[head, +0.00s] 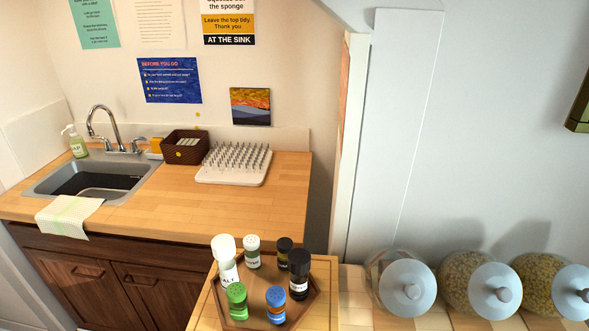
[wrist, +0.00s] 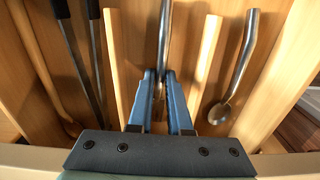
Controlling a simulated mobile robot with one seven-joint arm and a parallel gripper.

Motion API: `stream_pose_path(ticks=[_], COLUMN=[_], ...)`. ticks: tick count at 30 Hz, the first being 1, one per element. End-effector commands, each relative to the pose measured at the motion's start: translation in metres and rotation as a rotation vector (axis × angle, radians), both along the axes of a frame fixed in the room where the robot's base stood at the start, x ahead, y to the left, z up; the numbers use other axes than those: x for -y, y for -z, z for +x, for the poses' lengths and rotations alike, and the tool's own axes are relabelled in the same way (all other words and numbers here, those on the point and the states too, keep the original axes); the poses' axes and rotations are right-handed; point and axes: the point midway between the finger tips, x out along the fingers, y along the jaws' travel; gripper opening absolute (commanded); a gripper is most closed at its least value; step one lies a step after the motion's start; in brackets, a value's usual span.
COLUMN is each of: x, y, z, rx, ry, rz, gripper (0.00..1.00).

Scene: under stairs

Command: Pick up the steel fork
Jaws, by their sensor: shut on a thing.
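The steel fork (wrist: 165,32) lies lengthwise in the middle compartment of a wooden drawer or tray in the wrist view. Only a narrow shiny length of it shows; its tines cannot be made out. My gripper (wrist: 160,76), with blue fingers, is shut on the fork, one finger on each side of it. The fingers are down between the compartment's dividers. The head view shows neither my gripper nor the fork.
Wooden dividers (wrist: 207,55) stand on both sides of my fingers. A steel spoon (wrist: 236,75) lies in the right compartment; dark-handled utensils (wrist: 84,60) and a wooden utensil lie left. The head view shows a spice tray (head: 312,292), lidded jars (head: 408,287) and a sink (head: 85,182).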

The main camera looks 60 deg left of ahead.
Motion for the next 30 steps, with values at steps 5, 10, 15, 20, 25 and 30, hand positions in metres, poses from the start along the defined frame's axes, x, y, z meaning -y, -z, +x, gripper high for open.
stream_pose_path(ticks=[5,10,15,20,25,30], x=[0.000,0.000,0.000,-0.001,0.020,0.030], y=[0.000,0.000,-0.003,-0.013,-0.010,-0.031], z=[0.000,0.000,0.000,0.001,-0.018,-0.025], rx=[0.000,0.000,0.001,0.003,-0.002,0.006], ry=[0.000,0.000,0.000,0.000,0.002,0.000], rz=[0.000,0.000,0.001,0.002,-0.001,0.003], gripper=[0.00,0.00,0.00,0.00,0.00,0.00])
